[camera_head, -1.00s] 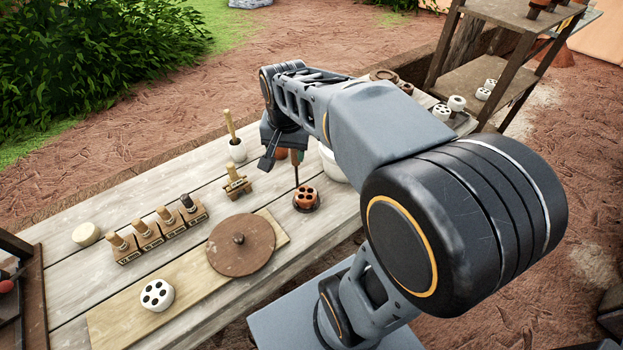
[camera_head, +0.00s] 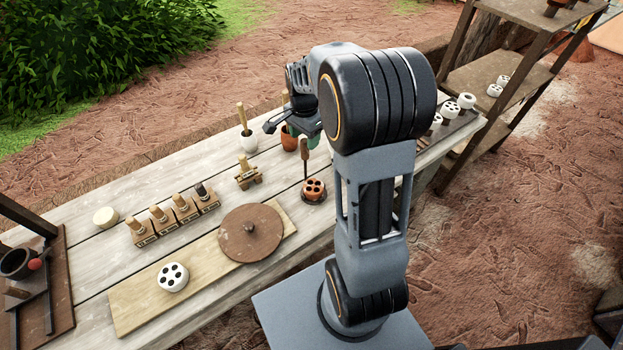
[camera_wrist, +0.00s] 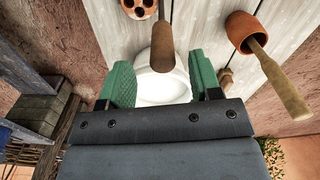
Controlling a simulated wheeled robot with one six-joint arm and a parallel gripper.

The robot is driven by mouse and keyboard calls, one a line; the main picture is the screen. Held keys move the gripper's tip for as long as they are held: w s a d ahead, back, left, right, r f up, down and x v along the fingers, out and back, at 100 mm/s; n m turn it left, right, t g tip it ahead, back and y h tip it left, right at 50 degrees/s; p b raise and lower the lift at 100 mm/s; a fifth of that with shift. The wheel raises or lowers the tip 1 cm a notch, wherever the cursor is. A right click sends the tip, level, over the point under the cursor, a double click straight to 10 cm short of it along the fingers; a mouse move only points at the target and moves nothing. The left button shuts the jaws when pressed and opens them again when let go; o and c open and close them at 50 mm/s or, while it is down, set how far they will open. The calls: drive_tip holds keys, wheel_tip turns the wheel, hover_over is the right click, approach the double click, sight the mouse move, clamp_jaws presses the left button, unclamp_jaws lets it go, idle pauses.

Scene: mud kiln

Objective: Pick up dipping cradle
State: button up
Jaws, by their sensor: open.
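The dipping cradle appears to be the tool with an upright brown handle (camera_head: 304,150) and a dark base holding an orange piece with holes (camera_head: 314,188). It stands on the table right of the round brown disc. My gripper (camera_head: 304,134) is above and behind it, largely hidden by my arm. In the wrist view my gripper (camera_wrist: 160,62) is open, with its two green fingers apart. The brown handle (camera_wrist: 162,48) shows between the fingers, and I cannot tell if it touches them. The orange piece (camera_wrist: 138,6) is cut off at the top edge.
A white bowl (camera_wrist: 164,86) lies behind the handle in the wrist view. An orange pot (camera_wrist: 241,31) with a wooden-handled tool stands to the right. On the table (camera_head: 90,262) are a small wooden stand (camera_head: 247,176), a white pot (camera_head: 248,142), a brown disc (camera_head: 250,233) and several stamps.

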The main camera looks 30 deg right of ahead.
sight(304, 148)
drive_tip(key=shift+w+f+p, duration=0.1)
drive_tip(key=shift+f+p, duration=0.6)
drive_tip(key=shift+f, duration=2)
drive_tip(key=shift+c, duration=0.4)
drive_tip(key=shift+r, duration=0.1)
drive_tip(key=c, duration=1)
drive_tip(key=shift+o, duration=0.2)
drive_tip(key=shift+w+r, duration=0.1)
drive_tip(key=shift+r, duration=0.4)
drive_tip(key=s+d+r+b, duration=0.1)
drive_tip(key=s+d+r, duration=0.2)
drive_tip(key=s+r, duration=0.3)
drive_tip(key=s+d+r+b, duration=0.2)
drive_tip(key=s+d+r, duration=0.1)
drive_tip(key=s+r, duration=0.3)
drive_tip(key=shift+s, duration=0.45)
